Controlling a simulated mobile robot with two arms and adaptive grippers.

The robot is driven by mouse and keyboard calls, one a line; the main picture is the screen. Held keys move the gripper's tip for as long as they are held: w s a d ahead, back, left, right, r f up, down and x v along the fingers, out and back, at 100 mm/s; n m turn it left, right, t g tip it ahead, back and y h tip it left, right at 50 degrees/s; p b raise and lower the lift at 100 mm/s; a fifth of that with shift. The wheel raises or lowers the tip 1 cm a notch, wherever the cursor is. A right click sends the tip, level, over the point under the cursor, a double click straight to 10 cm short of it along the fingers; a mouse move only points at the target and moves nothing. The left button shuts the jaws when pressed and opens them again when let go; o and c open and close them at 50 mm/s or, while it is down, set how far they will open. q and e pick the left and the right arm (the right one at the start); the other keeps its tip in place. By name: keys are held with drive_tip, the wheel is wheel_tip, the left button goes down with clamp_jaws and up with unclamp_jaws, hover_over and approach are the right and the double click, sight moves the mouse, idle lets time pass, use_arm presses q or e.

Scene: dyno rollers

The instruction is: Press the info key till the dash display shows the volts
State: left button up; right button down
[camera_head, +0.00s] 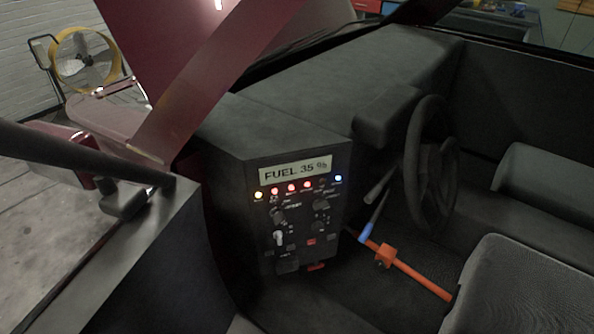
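The dash display (295,170) sits at the top of the black control panel and reads "FUEL 35 %". Below it is a row of lit lamps (291,188), one yellow, several red and one blue at the right end. The control panel (300,225) carries knobs, a pale toggle (278,238), a small red key (311,241) and other small dark keys. Their labels are too small to read, so I cannot tell which one is the info key. Neither of my grippers shows in this view.
A steering wheel (430,165) stands right of the panel. An orange bar (415,276) slants across the footwell towards the seat (520,285). A maroon pillar (205,85) and a dark door edge (130,235) bound the left. A yellow fan (85,58) stands outside.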

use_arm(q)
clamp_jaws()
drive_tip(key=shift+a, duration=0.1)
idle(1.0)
